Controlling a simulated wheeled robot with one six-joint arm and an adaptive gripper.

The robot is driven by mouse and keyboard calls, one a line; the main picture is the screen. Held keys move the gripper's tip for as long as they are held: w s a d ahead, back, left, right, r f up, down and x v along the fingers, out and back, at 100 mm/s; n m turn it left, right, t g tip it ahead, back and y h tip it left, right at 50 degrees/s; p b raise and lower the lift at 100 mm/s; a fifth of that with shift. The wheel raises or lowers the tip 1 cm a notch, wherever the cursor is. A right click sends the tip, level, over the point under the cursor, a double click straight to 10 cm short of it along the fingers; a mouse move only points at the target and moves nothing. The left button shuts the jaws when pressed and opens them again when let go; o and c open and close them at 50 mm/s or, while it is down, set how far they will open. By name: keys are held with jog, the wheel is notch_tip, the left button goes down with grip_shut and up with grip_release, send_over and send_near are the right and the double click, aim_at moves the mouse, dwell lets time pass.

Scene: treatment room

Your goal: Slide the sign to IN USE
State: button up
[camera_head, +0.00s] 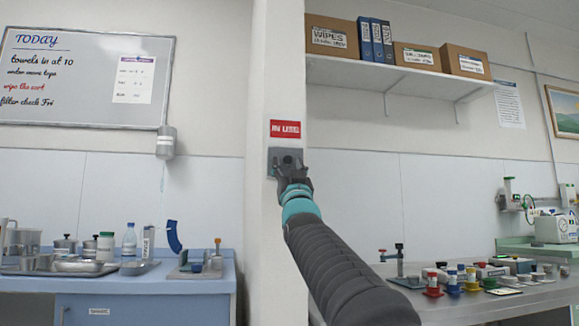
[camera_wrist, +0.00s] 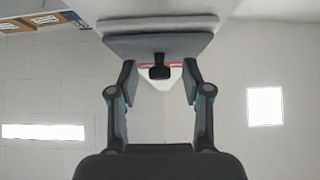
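The sign is on the white pillar, with a red panel (camera_head: 285,129) whose small white lettering appears to read IN USE. Below it is a grey plate (camera_head: 272,158) with a dark knob (camera_head: 288,160). In the wrist view the grey plate (camera_wrist: 160,45) spans the top, and the black knob (camera_wrist: 160,72) stands out in front of a strip of red. My gripper (camera_head: 296,178) is at the plate, just below the knob in the head view. In the wrist view my gripper (camera_wrist: 160,82) is open, its fingers on either side of the knob with gaps.
The white pillar (camera_head: 272,230) stands between two counters. The left blue counter (camera_head: 150,285) holds pans, bottles and a tray. The right counter (camera_head: 480,303) carries several colored containers and a small stand. A shelf (camera_head: 390,75) with boxes and binders is above right.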

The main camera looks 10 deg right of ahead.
jog(key=shift+s, duration=0.1)
jog(key=v, duration=1.2)
dwell(0.5)
jog(key=w+f+g, duration=0.2)
jog(key=f+g, duration=0.3)
jog(key=f, duration=0.7)
jog(key=w+f+g, duration=0.2)
jog(key=f+g, duration=0.3)
jog(key=f, duration=0.7)
jog(key=s+f+g+p, duration=0.4)
jog(key=s+f+g, duration=0.5)
jog(key=s+f, duration=1)
jog(key=s+f+g+p, duration=0.1)
jog(key=s+g+p, duration=0.1)
jog(key=s, duration=1.4)
jog(key=shift+s+f+p, duration=0.15)
jog(key=shift+s+p, duration=0.15)
jog(key=shift+p, duration=0.5)
